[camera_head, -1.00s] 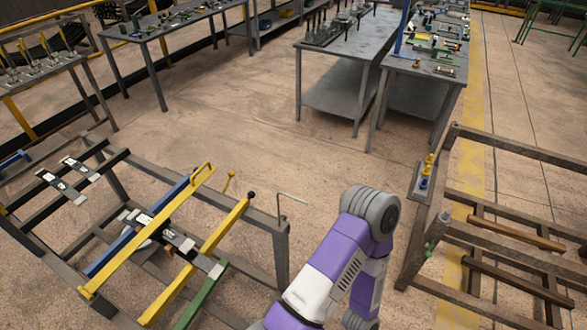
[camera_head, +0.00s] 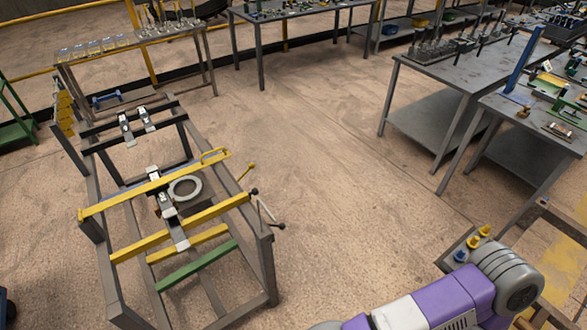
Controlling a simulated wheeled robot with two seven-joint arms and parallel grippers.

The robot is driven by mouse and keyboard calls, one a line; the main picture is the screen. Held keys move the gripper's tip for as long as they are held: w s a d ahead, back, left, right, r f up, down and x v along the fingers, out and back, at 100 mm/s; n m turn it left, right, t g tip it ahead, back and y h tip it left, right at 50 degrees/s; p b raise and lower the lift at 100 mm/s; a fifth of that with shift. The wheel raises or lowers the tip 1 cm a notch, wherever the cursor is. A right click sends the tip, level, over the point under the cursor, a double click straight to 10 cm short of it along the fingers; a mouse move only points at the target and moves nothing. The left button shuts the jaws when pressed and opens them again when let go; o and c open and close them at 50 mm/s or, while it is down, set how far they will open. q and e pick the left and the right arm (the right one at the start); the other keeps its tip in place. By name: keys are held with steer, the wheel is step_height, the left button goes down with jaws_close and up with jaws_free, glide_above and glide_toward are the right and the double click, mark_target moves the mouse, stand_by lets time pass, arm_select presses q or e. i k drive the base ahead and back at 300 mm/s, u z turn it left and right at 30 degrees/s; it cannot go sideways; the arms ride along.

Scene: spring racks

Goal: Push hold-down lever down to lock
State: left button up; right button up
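A metal spring rack (camera_head: 266,255) stands on the floor at the left. A yellow bar with a loop handle (camera_head: 150,185) lies across it, its handle end at the right. A second yellow bar (camera_head: 185,228) runs nearly parallel nearer me, with a black ball knob (camera_head: 254,191) beside its right end. I cannot tell for sure which is the hold-down lever. A pale grey ring (camera_head: 185,188) sits between the two bars. My purple and white right arm (camera_head: 450,305) is at the bottom right, apart from the rack. Neither gripper is in view.
A green bar (camera_head: 197,265) crosses the rack's near part. A thin bent rod (camera_head: 268,212) sticks out at its right. A second rack with yellow knobs (camera_head: 472,242) stands at the right, behind my arm. Work tables line the back. The floor between is clear.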

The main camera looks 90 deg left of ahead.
mark_target(251, 166)
steer(key=i, duration=0.55)
steer(key=u, duration=2.95)
